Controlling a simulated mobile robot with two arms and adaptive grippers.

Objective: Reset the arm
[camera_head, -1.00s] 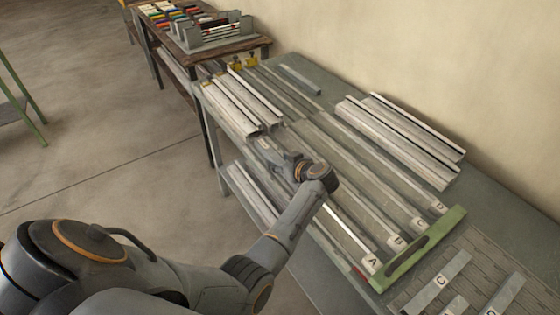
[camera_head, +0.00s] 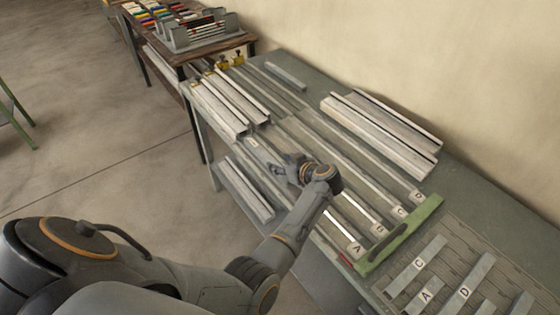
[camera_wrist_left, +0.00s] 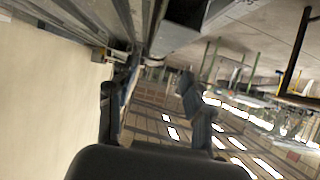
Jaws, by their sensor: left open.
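My left arm reaches in from the lower left in the head view. Its gripper (camera_head: 282,166) is over the near side of the profile bench (camera_head: 312,97), close to the lanes of metal profiles. In the left wrist view my left gripper (camera_wrist_left: 152,105) has its two dark fingers apart, with nothing between them. I cannot tell from the head view how far it is above the bench. My right gripper is not in view.
A green end bar (camera_head: 402,236) crosses the lanes labelled with letters. Loose profiles lie in a stack (camera_head: 380,132) at the back and in another (camera_head: 228,103) at the left. Labelled pieces lie on a ribbed mat (camera_head: 445,275). A wooden table (camera_head: 185,52) stands beyond.

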